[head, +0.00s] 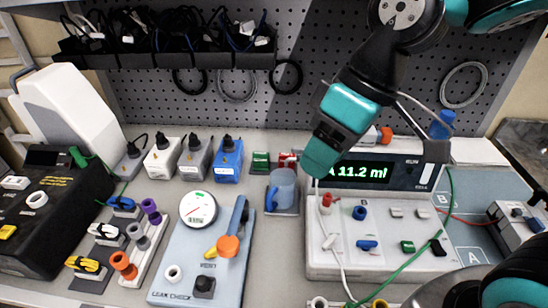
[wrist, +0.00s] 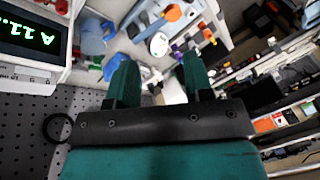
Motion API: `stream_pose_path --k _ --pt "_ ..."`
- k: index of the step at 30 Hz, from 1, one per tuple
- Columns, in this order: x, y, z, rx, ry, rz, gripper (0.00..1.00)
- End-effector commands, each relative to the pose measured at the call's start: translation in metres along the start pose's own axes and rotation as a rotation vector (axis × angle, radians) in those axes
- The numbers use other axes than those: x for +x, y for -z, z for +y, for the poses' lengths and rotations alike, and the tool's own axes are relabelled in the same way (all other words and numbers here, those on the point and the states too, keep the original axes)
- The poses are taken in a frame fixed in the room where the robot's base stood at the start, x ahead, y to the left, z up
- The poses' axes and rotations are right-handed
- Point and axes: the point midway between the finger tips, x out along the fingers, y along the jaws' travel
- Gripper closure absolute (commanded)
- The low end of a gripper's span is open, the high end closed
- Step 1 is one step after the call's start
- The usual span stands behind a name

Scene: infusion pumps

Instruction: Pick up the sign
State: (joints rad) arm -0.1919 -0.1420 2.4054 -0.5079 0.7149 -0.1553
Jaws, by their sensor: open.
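I cannot pick out a sign with certainty in either view. My gripper (wrist: 158,62) is open, with its two teal fingers apart and no object visibly held between them. In the head view the teal end of my arm (head: 335,130) hangs above the bench, in front of the lit display (head: 360,172) reading 11.2 ml, and covers its left part. A blue mug (head: 283,188) stands just left of it. The mug also shows in the wrist view (wrist: 92,38), left of the fingers.
A leak-check board (head: 180,262) with a gauge (head: 198,209) lies front left of the mug. Several plugged blocks, including a blue one (head: 228,160), line the back. A black case (head: 40,225) stands left. A pegboard (head: 300,80) closes the rear.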

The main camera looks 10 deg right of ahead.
Motion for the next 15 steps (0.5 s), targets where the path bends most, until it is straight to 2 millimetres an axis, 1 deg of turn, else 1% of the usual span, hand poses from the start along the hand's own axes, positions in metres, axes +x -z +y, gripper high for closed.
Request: stream_pose_path --k 1,2,3,5,6,8,9,11,12,15 --pt "0.003 0.023 0.025 -0.033 0.003 0.007 0.53" --pt "0.005 0.036 0.041 -0.062 0.004 0.016 0.53" --pt "0.008 0.054 0.064 -0.106 0.005 0.028 0.53" --pt "0.016 0.078 0.101 -0.176 0.003 0.050 0.53" --pt "0.022 0.091 0.127 -0.222 0.002 0.064 0.53" --pt "0.033 0.105 0.168 -0.287 -0.004 0.084 0.53" --pt "0.040 0.112 0.193 -0.329 -0.008 0.098 0.53" --pt "0.052 0.118 0.229 -0.387 -0.017 0.116 0.53" --pt "0.059 0.120 0.251 -0.422 -0.023 0.127 0.53" --pt "0.076 0.120 0.293 -0.493 -0.037 0.149 0.53"
